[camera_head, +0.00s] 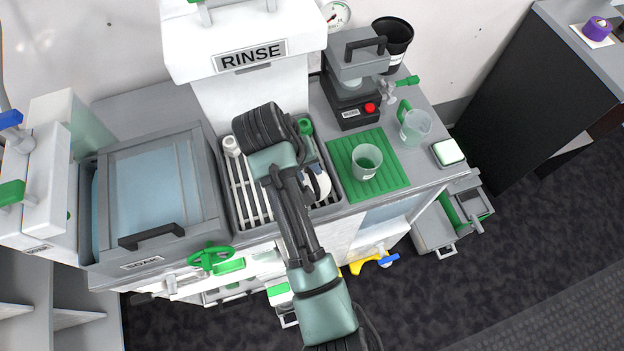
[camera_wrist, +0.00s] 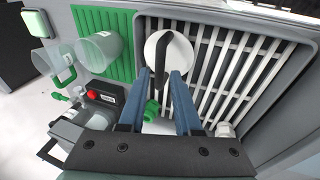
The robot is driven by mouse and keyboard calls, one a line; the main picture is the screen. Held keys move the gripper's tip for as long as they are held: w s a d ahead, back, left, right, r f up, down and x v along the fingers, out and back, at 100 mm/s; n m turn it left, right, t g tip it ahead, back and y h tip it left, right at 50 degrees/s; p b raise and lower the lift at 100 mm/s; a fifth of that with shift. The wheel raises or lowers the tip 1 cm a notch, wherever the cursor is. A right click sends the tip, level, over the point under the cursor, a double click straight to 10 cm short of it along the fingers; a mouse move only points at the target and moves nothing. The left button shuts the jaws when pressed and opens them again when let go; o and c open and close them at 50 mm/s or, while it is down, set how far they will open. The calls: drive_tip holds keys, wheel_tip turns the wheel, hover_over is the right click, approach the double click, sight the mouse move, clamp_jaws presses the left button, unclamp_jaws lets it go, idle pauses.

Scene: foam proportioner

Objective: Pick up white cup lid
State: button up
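A round white lid (camera_wrist: 152,52) with a dark, bar-like handle (camera_wrist: 188,55) lies on the white slatted rack of the rinse basin in the wrist view. In the head view, the lid (camera_head: 322,187) is partly hidden behind my arm. My gripper (camera_wrist: 169,74) is over the lid, its two blue-grey fingers apart with a gap between them. The fingertips are at the near edge of the lid, close to the handle. I cannot tell whether they touch it.
A clear cup (camera_head: 367,162) stands on the green mat (camera_head: 392,182) to the right. A green-handled jug (camera_head: 415,126) stands beyond it. The rinse housing (camera_head: 250,95) rises behind.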

sight(311, 176)
drive_tip(key=shift+p+x, duration=0.3)
drive_tip(key=shift+x, duration=1.9)
clamp_jaws()
